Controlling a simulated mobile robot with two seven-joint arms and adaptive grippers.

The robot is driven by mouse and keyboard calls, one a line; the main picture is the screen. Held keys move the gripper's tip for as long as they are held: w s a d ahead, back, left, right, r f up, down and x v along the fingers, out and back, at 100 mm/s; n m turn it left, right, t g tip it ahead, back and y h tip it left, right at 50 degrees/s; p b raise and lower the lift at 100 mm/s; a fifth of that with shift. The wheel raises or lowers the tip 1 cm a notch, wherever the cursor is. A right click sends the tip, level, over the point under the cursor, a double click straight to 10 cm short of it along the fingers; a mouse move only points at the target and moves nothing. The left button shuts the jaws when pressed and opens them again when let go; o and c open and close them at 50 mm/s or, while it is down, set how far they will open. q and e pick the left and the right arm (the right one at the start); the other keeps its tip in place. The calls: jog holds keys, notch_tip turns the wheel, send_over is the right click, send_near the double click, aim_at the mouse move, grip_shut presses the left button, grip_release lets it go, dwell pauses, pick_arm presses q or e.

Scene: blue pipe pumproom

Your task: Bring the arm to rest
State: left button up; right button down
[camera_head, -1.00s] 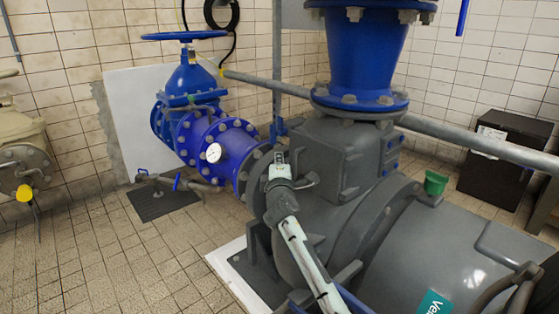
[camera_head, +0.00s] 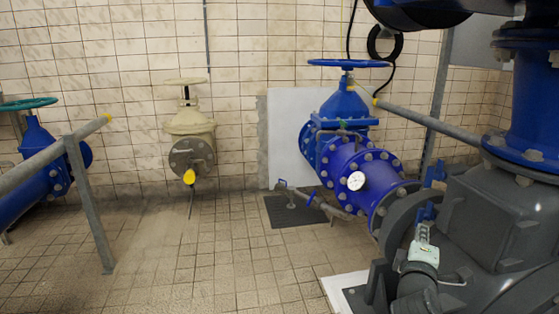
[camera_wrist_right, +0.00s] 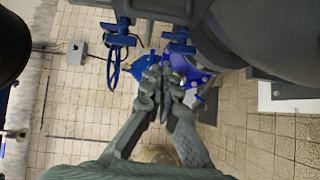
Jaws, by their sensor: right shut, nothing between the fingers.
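My right gripper (camera_head: 423,232) is low on the right of the head view, in front of the grey pump casing (camera_head: 488,210). It looks small there, with a pale part behind its tips and my dark wrist below. In the right wrist view its two grey fingers (camera_wrist_right: 163,80) are together, with nothing between them. Blue pipe fittings (camera_wrist_right: 185,45) show behind the fingertips; I cannot tell how near they are. My left gripper is not in view.
A blue valve and pipe with a gauge (camera_head: 356,181) stand close to my right gripper. A beige valve (camera_head: 190,145) is by the tiled wall, and a grey railing (camera_head: 90,205) is at left. The middle floor is free. A dark rounded shape (camera_head: 420,14) crosses the top right.

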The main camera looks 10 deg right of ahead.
jog(key=s+a+f+m+g+y+p, duration=0.1)
jog(key=s+a+f+m+g+y, duration=0.15)
jog(key=s+f, duration=0.5)
jog(key=s+a+f+m+g+y+p, duration=0.25)
jog(key=s+f, duration=0.25)
jog(key=f, duration=0.6)
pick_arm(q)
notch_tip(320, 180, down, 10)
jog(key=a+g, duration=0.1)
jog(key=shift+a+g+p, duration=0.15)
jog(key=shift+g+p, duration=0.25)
pick_arm(e)
jog(key=s+a+f+m+g+y, duration=0.1)
jog(key=s+a+f+m+g, duration=0.1)
jog(key=s+f, duration=0.3)
jog(key=s+a+f+m+g+y, duration=0.1)
jog(key=s+a+f+g, duration=0.3)
jog(key=s, duration=0.7)
jog(key=shift+a+f+m+y, duration=0.4)
jog(key=shift+a+y, duration=0.2)
jog(key=shift+y, duration=0.2)
